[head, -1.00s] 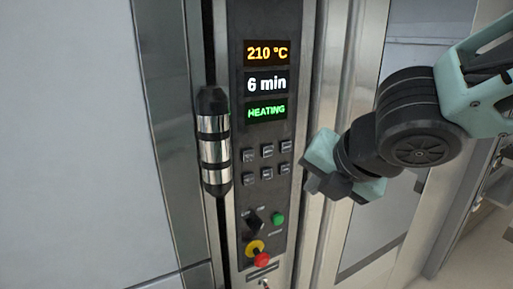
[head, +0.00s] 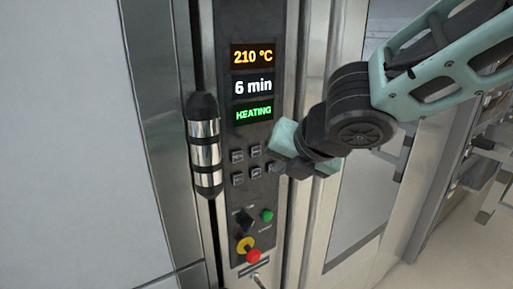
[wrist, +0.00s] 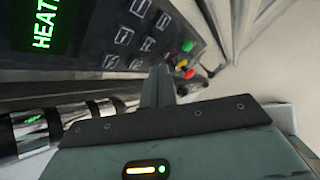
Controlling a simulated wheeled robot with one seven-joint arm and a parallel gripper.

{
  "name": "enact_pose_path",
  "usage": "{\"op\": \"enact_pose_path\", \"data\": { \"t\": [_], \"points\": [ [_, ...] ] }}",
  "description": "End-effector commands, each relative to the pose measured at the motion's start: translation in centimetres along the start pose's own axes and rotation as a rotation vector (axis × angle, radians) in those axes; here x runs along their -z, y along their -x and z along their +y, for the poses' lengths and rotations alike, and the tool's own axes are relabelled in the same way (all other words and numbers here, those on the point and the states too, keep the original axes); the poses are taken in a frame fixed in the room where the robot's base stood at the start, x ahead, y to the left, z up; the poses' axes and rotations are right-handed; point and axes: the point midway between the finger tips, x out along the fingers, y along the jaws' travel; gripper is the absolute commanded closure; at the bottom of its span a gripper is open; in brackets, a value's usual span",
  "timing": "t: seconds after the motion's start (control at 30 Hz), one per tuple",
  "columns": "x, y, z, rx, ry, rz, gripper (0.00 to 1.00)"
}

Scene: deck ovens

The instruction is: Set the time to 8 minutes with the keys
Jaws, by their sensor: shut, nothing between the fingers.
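The control panel (head: 235,195) has a time display (head: 253,86) that reads 6 min. The temperature display (head: 253,57) above it reads 210 °C, and the status display (head: 253,113) below reads HEATING. Two rows of dark keys (head: 238,179) sit under the displays; their labels are too small to read. My gripper (head: 274,168) is shut and empty, its tip at the right end of the lower key row. It covers the right-hand keys in the head view, and I cannot tell whether it touches one. The wrist view shows several keys (wrist: 123,36) beyond the fingers (wrist: 158,86).
A black and chrome door handle (head: 205,155) stands just left of the panel. Below the keys are a black knob (head: 244,219), a green button (head: 267,215) and a red button on a yellow ring (head: 253,256). Open floor lies at the right.

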Motion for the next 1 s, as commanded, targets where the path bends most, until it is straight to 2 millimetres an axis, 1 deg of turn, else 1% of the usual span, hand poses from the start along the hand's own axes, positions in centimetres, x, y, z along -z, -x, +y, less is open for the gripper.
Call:
{"op": "enact_pose_path", "data": {
  "t": [0.03, 0.2, 0.43, 0.6, 1.0],
  "points": [
    [-0.6, -0.3, 0.6, 0.002, 0.001, 0.001, 1.00],
    [-1.7, -1.9, 1.6, 0.002, 0.001, 0.000, 1.00],
    [-2.5, -3.2, 2.4, 0.002, 0.000, 0.000, 1.00],
    [-2.6, -3.5, 2.6, 0.000, 0.000, -0.001, 1.00],
    [-2.6, -3.5, 2.6, 0.000, 0.000, 0.000, 1.00]
  ]
}}
